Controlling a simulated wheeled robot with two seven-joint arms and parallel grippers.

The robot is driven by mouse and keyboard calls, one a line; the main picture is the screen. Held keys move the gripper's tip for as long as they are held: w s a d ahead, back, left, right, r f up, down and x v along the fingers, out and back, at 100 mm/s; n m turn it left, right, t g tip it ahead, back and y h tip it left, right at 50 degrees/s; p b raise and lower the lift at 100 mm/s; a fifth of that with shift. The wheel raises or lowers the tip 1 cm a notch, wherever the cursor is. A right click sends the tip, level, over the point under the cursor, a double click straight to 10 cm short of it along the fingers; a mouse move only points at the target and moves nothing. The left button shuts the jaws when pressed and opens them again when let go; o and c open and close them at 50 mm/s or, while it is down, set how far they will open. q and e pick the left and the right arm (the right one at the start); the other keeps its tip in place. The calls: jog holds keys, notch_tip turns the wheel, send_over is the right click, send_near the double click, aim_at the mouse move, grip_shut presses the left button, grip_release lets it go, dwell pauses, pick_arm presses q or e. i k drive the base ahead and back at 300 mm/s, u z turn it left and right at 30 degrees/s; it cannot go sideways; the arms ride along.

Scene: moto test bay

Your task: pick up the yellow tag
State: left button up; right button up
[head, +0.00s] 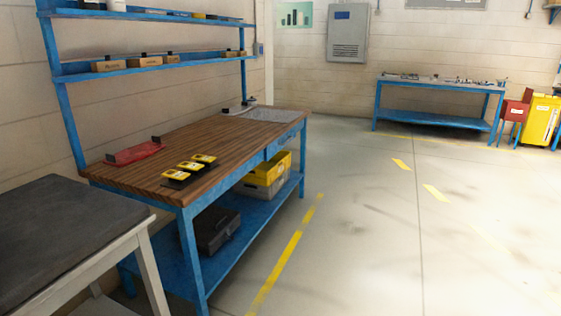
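Three small yellow-and-black items lie in a slanting row near the front edge of the wooden-topped workbench (235,130): a near one (176,175), a middle one (190,166) and a far one (204,158). They look like small flat pieces on dark bases. I cannot tell from here which of them, if any, is the yellow tag. Neither of my grippers shows in the head view.
A red item (135,153) lies behind the row. A dark-topped table (60,235) stands at near left. Blue shelves (150,70) hold small boxes. Under the bench are a yellow box (266,170) and a dark case (216,230). The floor (370,240) to the right is clear.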

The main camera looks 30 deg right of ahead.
aim_at(192, 166)
jog(key=z, duration=1.4)
jog(key=i, duration=3.3)
jog(key=u, duration=1.45)
